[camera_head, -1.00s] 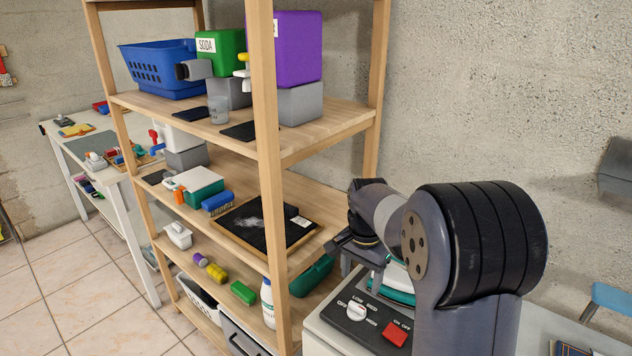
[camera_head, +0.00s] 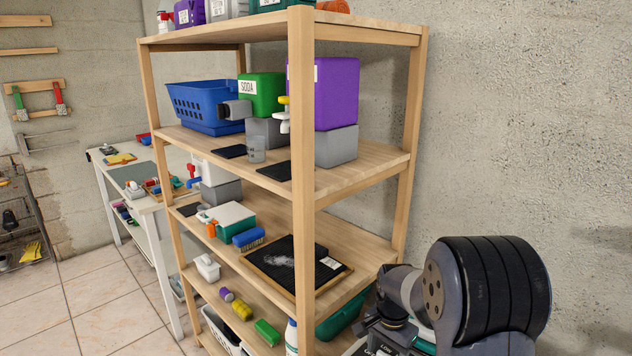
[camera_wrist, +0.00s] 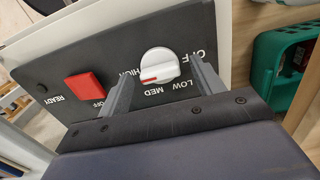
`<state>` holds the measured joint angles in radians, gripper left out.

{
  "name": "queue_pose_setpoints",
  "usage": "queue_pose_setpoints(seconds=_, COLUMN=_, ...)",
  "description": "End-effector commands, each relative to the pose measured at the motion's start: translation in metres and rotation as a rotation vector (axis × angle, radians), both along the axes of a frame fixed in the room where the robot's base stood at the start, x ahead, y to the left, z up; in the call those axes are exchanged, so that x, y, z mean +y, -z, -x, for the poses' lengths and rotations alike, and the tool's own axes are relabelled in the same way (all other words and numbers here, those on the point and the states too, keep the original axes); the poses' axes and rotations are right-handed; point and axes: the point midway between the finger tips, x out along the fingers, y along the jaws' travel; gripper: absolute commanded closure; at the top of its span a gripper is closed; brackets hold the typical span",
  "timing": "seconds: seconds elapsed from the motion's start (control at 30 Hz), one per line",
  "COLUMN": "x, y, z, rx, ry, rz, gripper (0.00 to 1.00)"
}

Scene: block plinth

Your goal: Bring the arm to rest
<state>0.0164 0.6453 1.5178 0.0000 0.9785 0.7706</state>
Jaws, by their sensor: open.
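Beyond the fingers is a dark control panel (camera_wrist: 50,70) with a white knob (camera_wrist: 160,68) and a red button (camera_wrist: 83,87). The knob appears between the fingers in the picture; I cannot tell whether they touch it. In the head view my arm is folded at the lower right, and the gripper's fingers are not clearly visible there.
A wooden shelf unit (camera_head: 302,200) stands left of my arm, its post close by. It holds a blue basket (camera_head: 207,106), a purple box (camera_head: 336,92) and a dark tray (camera_head: 297,262). A green container (camera_wrist: 290,70) is near the gripper. Tiled floor (camera_head: 100,285) is open at left.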

Motion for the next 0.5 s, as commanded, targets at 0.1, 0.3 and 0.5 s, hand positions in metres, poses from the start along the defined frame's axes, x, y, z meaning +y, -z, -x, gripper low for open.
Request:
queue_pose_setpoints(seconds=0.1, x=0.000, y=-0.004, z=0.000, rx=-0.001, ry=0.004, rz=0.000, gripper=0.36)
queue_pose_setpoints(seconds=0.3, x=0.000, y=-0.030, z=-0.001, rx=-0.004, ry=0.014, rz=0.000, gripper=0.36)
queue_pose_setpoints(seconds=0.5, x=0.000, y=-0.070, z=-0.001, rx=-0.006, ry=0.014, rz=0.000, gripper=0.36)
